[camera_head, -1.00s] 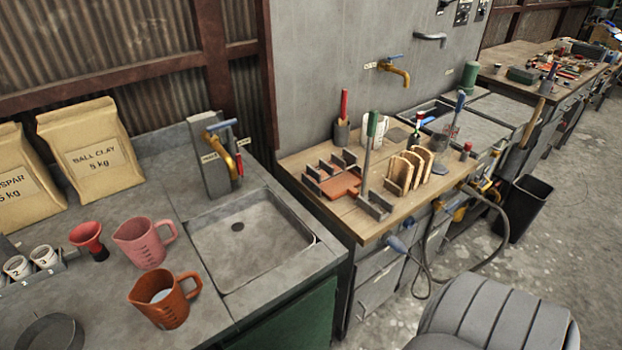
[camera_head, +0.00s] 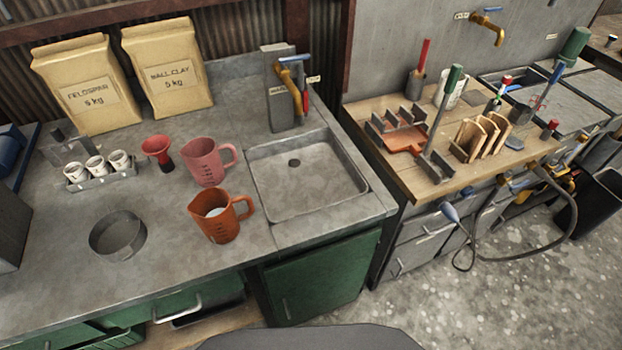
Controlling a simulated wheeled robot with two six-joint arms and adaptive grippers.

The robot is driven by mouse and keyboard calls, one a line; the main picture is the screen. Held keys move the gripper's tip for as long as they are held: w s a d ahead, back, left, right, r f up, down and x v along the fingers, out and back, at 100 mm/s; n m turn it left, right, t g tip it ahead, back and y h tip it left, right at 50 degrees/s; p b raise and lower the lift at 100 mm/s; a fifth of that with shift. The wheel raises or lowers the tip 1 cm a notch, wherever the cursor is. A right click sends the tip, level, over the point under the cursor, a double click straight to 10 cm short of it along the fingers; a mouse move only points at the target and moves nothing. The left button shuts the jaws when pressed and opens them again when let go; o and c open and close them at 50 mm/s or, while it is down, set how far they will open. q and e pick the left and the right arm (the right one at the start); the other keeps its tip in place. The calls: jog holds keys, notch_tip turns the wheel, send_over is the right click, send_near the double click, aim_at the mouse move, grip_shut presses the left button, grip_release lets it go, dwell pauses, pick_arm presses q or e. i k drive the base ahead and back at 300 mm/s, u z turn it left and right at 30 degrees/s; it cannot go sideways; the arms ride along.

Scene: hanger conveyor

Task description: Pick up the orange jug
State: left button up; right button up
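The orange jug (camera_head: 222,226) stands upright on the grey counter, left of the sink and near the counter's front edge. Its handle points right, and something whitish shows inside it. A pink jug (camera_head: 207,163) stands just behind it, apart from it. Neither of my grippers is in view.
A red funnel (camera_head: 157,151), a rack of white cups (camera_head: 97,167) and a round grey sieve or pan (camera_head: 118,236) are left of the jugs. The sink (camera_head: 306,178) is to the right. Clay bags (camera_head: 168,66) stand behind. The counter front around the orange jug is clear.

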aim_at(213, 209)
jog(key=z, duration=2.45)
jog(key=i, duration=1.55)
jog(key=u, duration=3.05)
